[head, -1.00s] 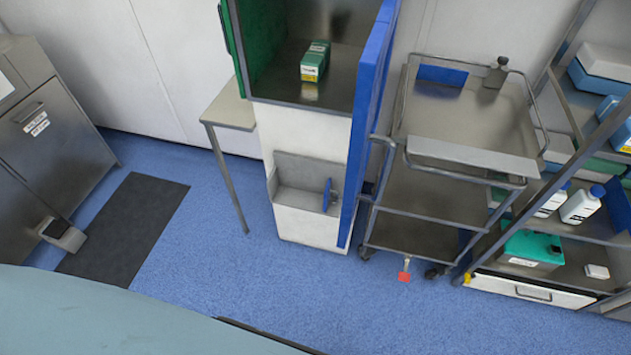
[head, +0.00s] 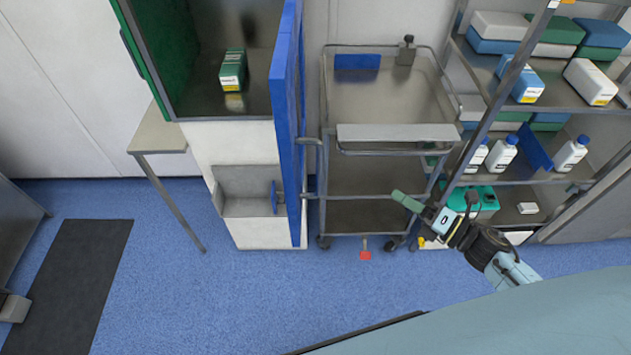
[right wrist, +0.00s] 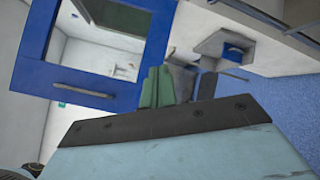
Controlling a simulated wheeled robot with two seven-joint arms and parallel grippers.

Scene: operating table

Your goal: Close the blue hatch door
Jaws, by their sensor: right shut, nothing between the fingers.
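The blue hatch door (head: 288,95) stands open, seen nearly edge-on in the head view, swung out from the right side of the cabinet opening. In the right wrist view the door (right wrist: 35,45) shows as a blue frame around a clear pane, with a grey bar handle (right wrist: 84,91) along its lower edge. My right gripper (head: 399,198) is shut and empty, to the right of the door and apart from it in the head view. Its green fingers (right wrist: 158,88) show in the right wrist view beside the frame's corner. My left gripper is out of view.
A green-and-white box (head: 232,70) sits inside the open cabinet. A steel trolley (head: 375,185) stands right of the door, and a loaded shelf rack (head: 510,80) stands beyond it. Blue floor (head: 200,290) in front is clear. A dark mat (head: 70,280) lies at left.

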